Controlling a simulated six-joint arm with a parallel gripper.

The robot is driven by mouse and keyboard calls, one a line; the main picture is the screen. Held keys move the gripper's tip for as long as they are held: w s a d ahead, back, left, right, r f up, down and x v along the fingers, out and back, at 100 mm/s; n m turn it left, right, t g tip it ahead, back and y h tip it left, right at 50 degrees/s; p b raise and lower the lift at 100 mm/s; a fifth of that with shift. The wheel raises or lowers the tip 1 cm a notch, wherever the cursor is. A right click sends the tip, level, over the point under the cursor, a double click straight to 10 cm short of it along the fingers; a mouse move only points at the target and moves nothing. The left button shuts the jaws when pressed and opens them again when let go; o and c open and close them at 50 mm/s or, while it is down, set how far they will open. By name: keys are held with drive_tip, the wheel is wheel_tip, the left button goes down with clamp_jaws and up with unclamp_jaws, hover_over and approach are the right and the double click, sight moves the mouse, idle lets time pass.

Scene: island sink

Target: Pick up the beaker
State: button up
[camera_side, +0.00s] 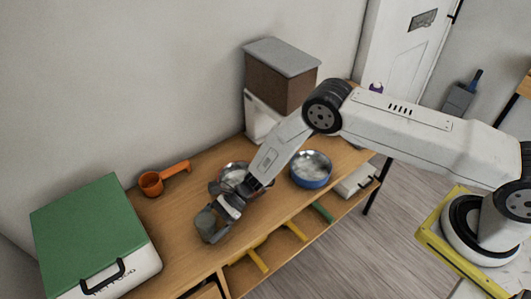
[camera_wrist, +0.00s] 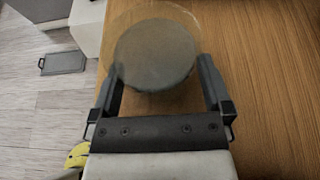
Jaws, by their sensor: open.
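The beaker (camera_wrist: 155,48) is a clear, round vessel with a greyish disc inside its rim, seen from above in the wrist view. It stands near the edge of the wooden worktop. My gripper (camera_wrist: 161,72) is open, with one finger on each side of the beaker's near part. I cannot tell whether either finger touches it. In the side view my gripper (camera_side: 214,212) is low over the worktop's front edge, and a greyish shape there blends with the fingers, so the beaker's outline is unclear.
The wooden worktop (camera_side: 185,235) holds a metal bowl (camera_side: 233,174) beside my wrist and a blue bowl (camera_side: 311,170) to the right. An orange scoop (camera_side: 152,184) lies behind. A green-lidded box (camera_side: 90,232) stands left, and a brown box (camera_side: 275,82) stands at the back.

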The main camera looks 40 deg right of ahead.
sight(208, 219)
drive_tip(key=c, duration=1.1)
drive_tip(key=shift+r, duration=0.35)
drive_tip(key=shift+r, duration=1.3)
drive_tip(key=shift+s+d+r, duration=1.15)
drive_tip(key=shift+s+r, duration=0.45)
drive_tip(key=shift+s, duration=0.4)
drive_tip(key=shift+s+d+r, duration=1.1)
drive_tip(key=shift+s+r, duration=0.5)
drive_tip(key=shift+s, duration=0.35)
drive_tip(key=shift+s+d+r, duration=1.15)
drive_tip(key=shift+s+r, duration=0.45)
drive_tip(key=shift+s, duration=0.4)
drive_tip(key=shift+s, duration=0.15)
